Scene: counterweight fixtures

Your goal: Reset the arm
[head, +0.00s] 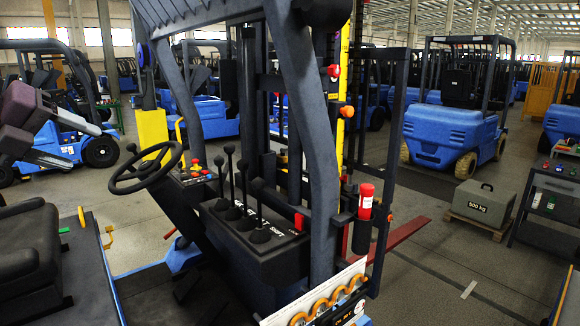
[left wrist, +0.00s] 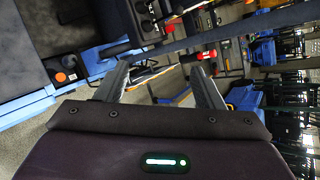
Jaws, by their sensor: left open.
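My left gripper (head: 86,147) is at the left edge of the head view, with a dark purple body and two grey fingers. It is open, with nothing between the fingers, and is apart from the forklift's steering wheel (head: 147,168) to its right. In the left wrist view the open fingers (left wrist: 160,68) point toward the forklift's blue and dark parts. The lever console (head: 258,238) with several black-knobbed levers stands right of the wheel in the head view. My right gripper is not in view.
The forklift's dark frame post (head: 305,140) and black seat (head: 28,235) are close by. A red extinguisher (head: 365,200) hangs on the right side. Blue forklifts (head: 445,130) stand behind, with open floor between.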

